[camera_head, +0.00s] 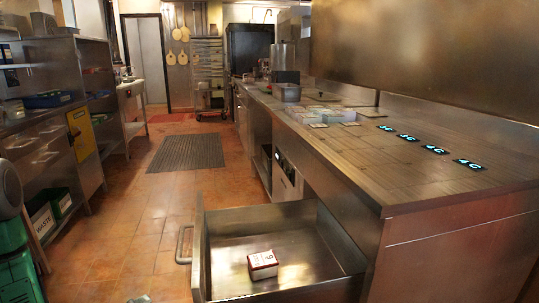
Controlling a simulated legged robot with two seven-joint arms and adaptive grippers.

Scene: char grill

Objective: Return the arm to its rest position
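Neither of my grippers can be made out in the head view. A rounded grey and green shape fills the lower left edge, and I cannot tell for sure whether it is part of my arm. A small pale shape shows at the bottom edge, too cut off to identify. An open metal drawer (228,262) juts out from the counter at the lower middle. A small white and red box (262,265) lies inside it, on the drawer floor, with no gripper visible at it.
A long steel counter (345,165) runs along the right, with glowing number tags (408,137), trays and a pot (287,92) on it. Steel shelving (60,125) stands at left. The tiled aisle (150,215) between is clear, with a dark floor mat (188,152).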

